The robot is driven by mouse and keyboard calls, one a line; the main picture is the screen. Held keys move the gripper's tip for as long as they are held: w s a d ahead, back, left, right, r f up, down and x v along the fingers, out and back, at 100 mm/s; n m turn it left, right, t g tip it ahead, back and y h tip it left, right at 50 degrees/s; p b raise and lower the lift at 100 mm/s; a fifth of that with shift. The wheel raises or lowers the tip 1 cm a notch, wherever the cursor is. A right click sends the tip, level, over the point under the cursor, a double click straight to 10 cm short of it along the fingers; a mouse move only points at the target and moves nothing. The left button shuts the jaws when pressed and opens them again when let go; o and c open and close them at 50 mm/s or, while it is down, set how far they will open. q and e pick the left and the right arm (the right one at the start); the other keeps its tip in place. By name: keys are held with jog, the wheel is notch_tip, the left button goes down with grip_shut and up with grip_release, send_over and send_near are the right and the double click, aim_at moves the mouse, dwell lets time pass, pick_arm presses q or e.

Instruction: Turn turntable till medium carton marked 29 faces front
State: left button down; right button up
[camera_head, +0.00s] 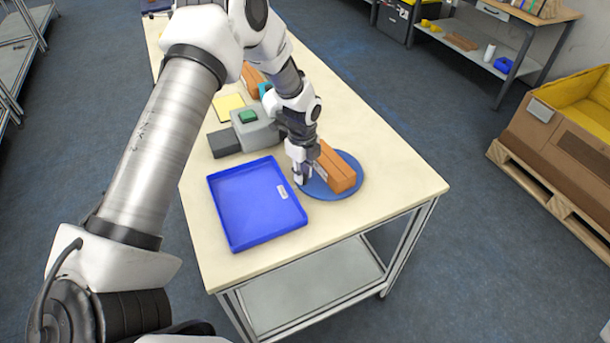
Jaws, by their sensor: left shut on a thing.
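The turntable (347,189) is a round blue disc near the right front part of the cream table. An orange-brown carton (341,175) lies on it, its long side slanting from upper left to lower right. A pale label (320,171) shows on its left side, but no number can be read. My left gripper (300,177) points down at the turntable's left edge, beside the carton. It is shut on what looks like the turntable's rim; its fingertips are small and partly hidden. My right gripper is not in view.
A blue tray (230,233) lies left of the turntable. A grey device with a green button (248,117), a dark block (223,143) and a yellow pad (228,104) stand behind it. Another orange box (252,77) is farther back. The table's right front corner is bare.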

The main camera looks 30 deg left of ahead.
pick_arm(q)
jog(key=shift+a+f+m, duration=0.2)
jog(key=shift+m, duration=0.2)
dwell(0.3)
jog(key=c, duration=1.1)
grip_release()
jog(key=shift+c, duration=0.2)
jog(key=shift+o, duration=0.4)
jog(key=shift+w+a, duration=0.15)
jog(key=shift+w, duration=0.05)
notch_tip(320, 180, up, 12)
